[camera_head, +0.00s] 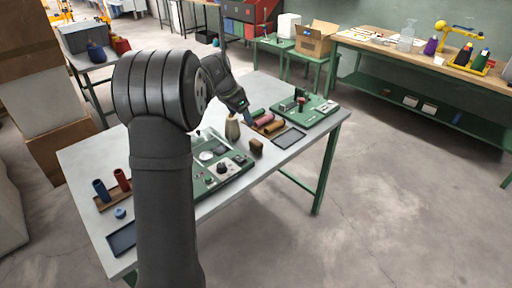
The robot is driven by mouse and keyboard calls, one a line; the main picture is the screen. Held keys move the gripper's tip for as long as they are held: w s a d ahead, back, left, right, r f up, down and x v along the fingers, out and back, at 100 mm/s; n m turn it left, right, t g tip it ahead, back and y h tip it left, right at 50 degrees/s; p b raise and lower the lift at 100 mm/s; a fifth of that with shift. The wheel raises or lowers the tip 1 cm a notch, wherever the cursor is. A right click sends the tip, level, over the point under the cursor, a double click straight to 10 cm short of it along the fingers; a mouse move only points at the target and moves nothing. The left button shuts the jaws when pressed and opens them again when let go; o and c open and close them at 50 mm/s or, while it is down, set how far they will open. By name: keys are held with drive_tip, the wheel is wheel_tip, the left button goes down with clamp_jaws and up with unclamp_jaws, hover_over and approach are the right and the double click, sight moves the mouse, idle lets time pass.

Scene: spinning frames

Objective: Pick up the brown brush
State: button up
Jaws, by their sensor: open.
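A small dark brown block (256,146), which looks like the brown brush, lies on the grey table (215,205) near its front edge. It is small in this view and its bristles cannot be made out. My gripper (246,115) is open, above and slightly left of the brown block, close to a beige cone-shaped bottle (232,127). My arm hides part of the table's left half. The fingertips are small and partly blend with the things behind them, and I cannot see anything held between them.
Coloured spools (268,123) and a dark tray (289,137) lie right of the block. A green panel with knobs (222,172) is to its left. A green device base (305,110) stands at the right end. Blue and red spools (112,186) stand at the left.

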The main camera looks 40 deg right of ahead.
sight(255, 142)
drive_tip(key=x, duration=1.7)
drive_tip(key=shift+s+d+f, duration=0.15)
drive_tip(key=shift+s+d, duration=0.1)
drive_tip(key=shift+d, duration=0.1)
drive_tip(key=c, duration=1.1)
